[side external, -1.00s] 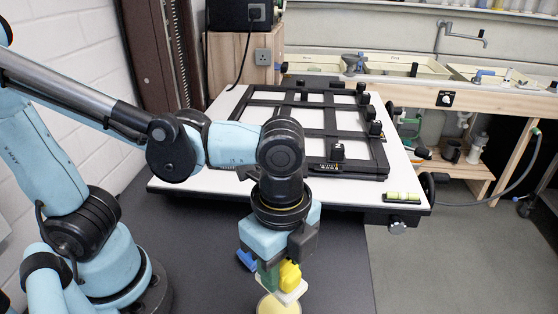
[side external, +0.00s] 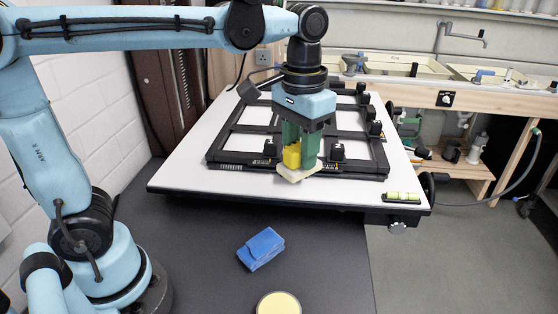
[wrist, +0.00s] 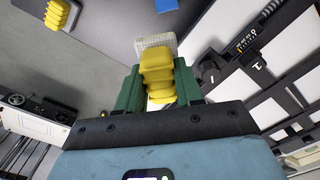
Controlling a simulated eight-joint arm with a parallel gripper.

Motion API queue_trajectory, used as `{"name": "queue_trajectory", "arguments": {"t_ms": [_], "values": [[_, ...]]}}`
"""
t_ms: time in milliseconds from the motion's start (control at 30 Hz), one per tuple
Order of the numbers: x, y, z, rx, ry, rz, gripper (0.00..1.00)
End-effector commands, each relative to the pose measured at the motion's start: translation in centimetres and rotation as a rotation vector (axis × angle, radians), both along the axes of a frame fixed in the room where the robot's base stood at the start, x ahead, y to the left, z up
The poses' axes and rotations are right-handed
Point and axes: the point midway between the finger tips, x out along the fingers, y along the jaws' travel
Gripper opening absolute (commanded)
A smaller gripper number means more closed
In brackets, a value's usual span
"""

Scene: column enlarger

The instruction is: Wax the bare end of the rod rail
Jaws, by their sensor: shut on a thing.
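My gripper (side external: 298,158) is shut on the yellow grip of a pale applicator pad (side external: 297,175). In the wrist view my gripper (wrist: 158,95) has its green fingers either side of the ribbed yellow grip (wrist: 157,70), with the pad (wrist: 156,42) beyond. The pad hangs at the front edge of a black frame (side external: 375,150) on the white board; I cannot tell whether it touches. I cannot tell which bar is the rod rail or which end is bare. A round tin with a pale yellow face (side external: 278,304) sits at the bottom edge of the side view.
A folded blue cloth (side external: 260,248) lies on the dark table (side external: 195,235). Black clamps and knobs stand up along the frame. A yellow-green block (side external: 402,197) sits at the white board's (side external: 190,175) right corner.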

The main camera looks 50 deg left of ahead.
Motion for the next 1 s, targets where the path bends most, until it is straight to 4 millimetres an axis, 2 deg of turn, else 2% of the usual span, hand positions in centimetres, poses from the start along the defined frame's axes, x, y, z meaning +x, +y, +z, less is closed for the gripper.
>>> {"name": "queue_trajectory", "arguments": {"t_ms": [133, 300, 333, 567, 667, 800, 1000], "values": [[-0.1, 0.0, 2.8, 0.000, 0.000, -0.003, 0.00], [0.0, -0.1, 5.5, 0.000, 0.000, -0.004, 0.00], [0.1, 0.5, 5.6, 0.000, 0.000, 0.008, 0.00], [0.9, 5.7, 5.4, 0.000, 0.000, 0.111, 0.00], [0.9, 8.6, 5.4, -0.001, 0.000, 0.167, 0.00], [0.5, 13.5, 5.3, -0.001, 0.000, 0.259, 0.00], [-0.8, 18.9, 5.3, -0.002, 0.000, 0.363, 0.00]]}}
